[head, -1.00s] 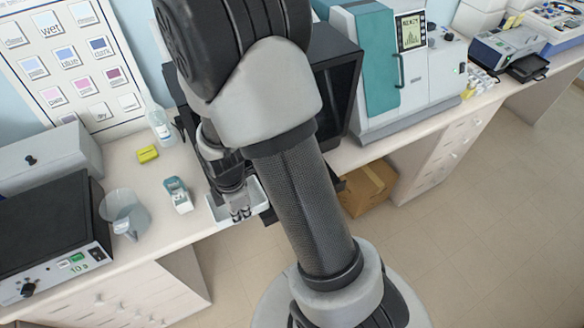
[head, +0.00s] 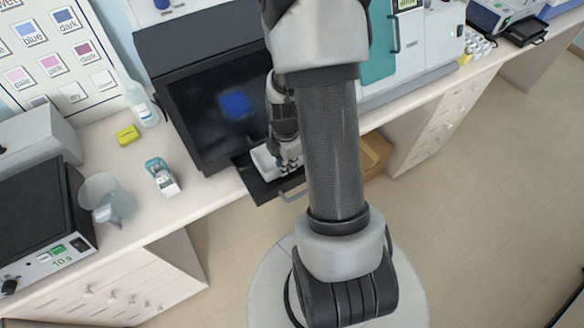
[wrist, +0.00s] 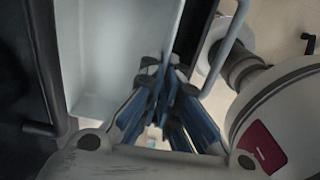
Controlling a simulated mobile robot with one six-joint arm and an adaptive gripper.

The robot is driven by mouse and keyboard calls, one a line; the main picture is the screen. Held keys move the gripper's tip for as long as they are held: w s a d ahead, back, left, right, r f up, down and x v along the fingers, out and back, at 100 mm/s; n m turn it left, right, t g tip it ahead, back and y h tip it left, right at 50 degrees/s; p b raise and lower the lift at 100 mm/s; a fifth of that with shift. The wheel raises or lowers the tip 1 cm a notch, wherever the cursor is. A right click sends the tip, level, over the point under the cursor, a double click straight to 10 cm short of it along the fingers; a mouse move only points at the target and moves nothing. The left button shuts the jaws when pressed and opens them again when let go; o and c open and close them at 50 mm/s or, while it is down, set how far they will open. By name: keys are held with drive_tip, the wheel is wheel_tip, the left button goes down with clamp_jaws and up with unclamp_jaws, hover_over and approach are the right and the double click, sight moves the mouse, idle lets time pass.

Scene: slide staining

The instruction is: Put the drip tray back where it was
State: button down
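The drip tray is a shallow white tray (head: 263,162). It is at the black pull-out shelf (head: 262,190) in front of the dark-screened black box (head: 185,120). My gripper (head: 290,165) points down at the tray's right side. In the wrist view, the fingertips (wrist: 163,75) are close together at the tray's wall, and the tray (wrist: 98,60) extends to their left. The fingers appear shut on that wall. The arm hides part of the tray and shelf, and I cannot tell whether the tray rests fully on the shelf.
A grey handle (head: 293,190) projects from the shelf's front. Left on the counter are a small teal-and-white device (head: 161,177), a clear beaker (head: 107,200), a yellow block (head: 128,135) and a bottle (head: 142,108). Open floor lies in front of the counter.

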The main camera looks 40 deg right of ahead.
drive_tip(key=shift+s+d, duration=0.2)
drive_tip(key=shift+d, duration=0.65)
drive_tip(key=shift+w+f+b, duration=0.1)
drive_tip(key=shift+f+b, duration=0.35)
drive_tip(key=shift+f, duration=1.35)
drive_tip(key=c, duration=2.3)
unclamp_jaws()
drive_tip(key=shift+f, duration=0.15)
drive_tip(key=shift+o, duration=1.1)
